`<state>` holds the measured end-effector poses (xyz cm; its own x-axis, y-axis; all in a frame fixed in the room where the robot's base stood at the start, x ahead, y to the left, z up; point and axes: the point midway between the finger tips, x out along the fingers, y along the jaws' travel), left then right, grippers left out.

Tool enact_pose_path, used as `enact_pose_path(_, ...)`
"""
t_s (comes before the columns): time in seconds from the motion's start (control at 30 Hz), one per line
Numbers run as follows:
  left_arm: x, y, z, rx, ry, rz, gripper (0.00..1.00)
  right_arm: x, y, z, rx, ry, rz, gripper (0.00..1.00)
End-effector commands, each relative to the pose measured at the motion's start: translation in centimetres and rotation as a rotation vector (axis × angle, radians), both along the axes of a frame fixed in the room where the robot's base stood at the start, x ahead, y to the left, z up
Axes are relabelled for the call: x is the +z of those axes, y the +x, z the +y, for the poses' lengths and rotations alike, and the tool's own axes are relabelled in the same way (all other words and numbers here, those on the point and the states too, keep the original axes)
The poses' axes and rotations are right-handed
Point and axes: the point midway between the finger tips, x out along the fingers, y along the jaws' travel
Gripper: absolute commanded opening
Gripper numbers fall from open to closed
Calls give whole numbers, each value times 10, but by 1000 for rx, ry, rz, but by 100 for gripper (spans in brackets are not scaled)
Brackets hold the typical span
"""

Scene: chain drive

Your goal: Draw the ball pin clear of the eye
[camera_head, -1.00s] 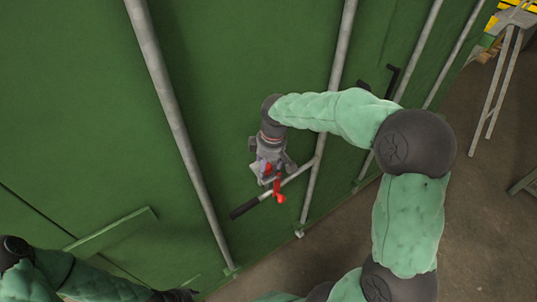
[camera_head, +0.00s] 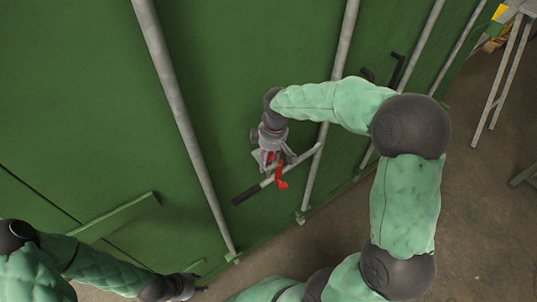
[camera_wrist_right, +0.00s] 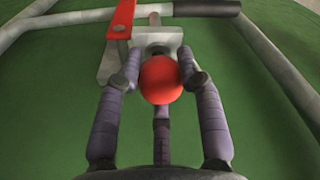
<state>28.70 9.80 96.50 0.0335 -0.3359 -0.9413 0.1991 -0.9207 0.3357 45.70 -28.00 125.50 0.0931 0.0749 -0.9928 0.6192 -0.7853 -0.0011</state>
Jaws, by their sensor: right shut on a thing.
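The ball pin's red ball (camera_wrist_right: 160,80) sits between the fingers of my right gripper (camera_wrist_right: 158,85), which is shut on it. In the wrist view the ball lies just in front of a light grey eye block (camera_wrist_right: 146,46), and I cannot tell how far the pin sits in it. In the head view my right gripper (camera_head: 272,155) is at the handle bar, its fingers hiding most of the ball. A red latch piece (camera_wrist_right: 120,20) stands beside the eye block, and also shows in the head view (camera_head: 281,178). My left gripper (camera_head: 188,287) is low in the head view, its fingers too small to read.
A handle bar with a black grip (camera_head: 246,194) crosses the green wall. Vertical grey pipes (camera_head: 187,130) (camera_head: 331,115) stand on both sides of my right gripper. A green ledge (camera_head: 115,217) juts out at lower left. Open brown floor (camera_head: 480,220) lies at right.

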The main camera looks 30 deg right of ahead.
Motion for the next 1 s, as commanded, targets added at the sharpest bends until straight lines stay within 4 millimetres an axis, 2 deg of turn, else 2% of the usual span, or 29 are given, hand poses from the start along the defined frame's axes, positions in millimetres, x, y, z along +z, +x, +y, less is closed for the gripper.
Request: enact_pose_path(1.0,31,0,0,0,0,0,40,46,1,0,0,0,-4,0)
